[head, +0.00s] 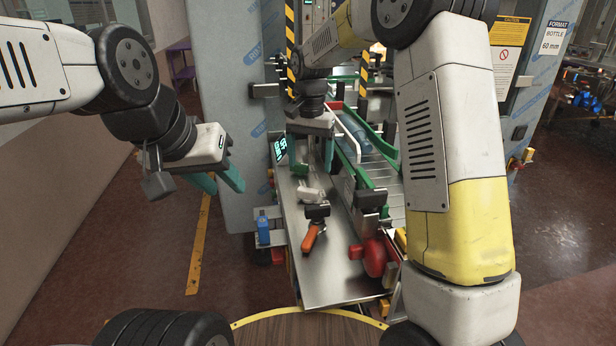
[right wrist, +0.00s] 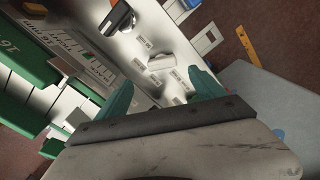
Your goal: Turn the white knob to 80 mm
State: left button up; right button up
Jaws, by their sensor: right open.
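The white knob (head: 310,194) sits on the bare metal plate (head: 335,270) of the machine. In the right wrist view the white knob (right wrist: 163,63) lies beyond and between my right fingertips, with nothing held. My right gripper (head: 315,164) is open above and behind the knob in the head view, apart from it. The right fingers (right wrist: 163,90) are spread wide in the wrist view. My left gripper (head: 223,187) is open and empty, to the left of the machine. The small labels on the plate are too small to read for sure.
A red handwheel (head: 375,258) is at the plate's right edge. Green guide rails (head: 345,185) and a conveyor lie to the right.

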aim_at(308, 189)
jog(key=shift+w+a+f, duration=0.2)
jog(key=shift+a+f, duration=0.05)
jog(key=shift+f, duration=0.45)
notch_tip(308, 189, down, 7)
jog(key=shift+c, duration=0.2)
jog(key=c, duration=1.3)
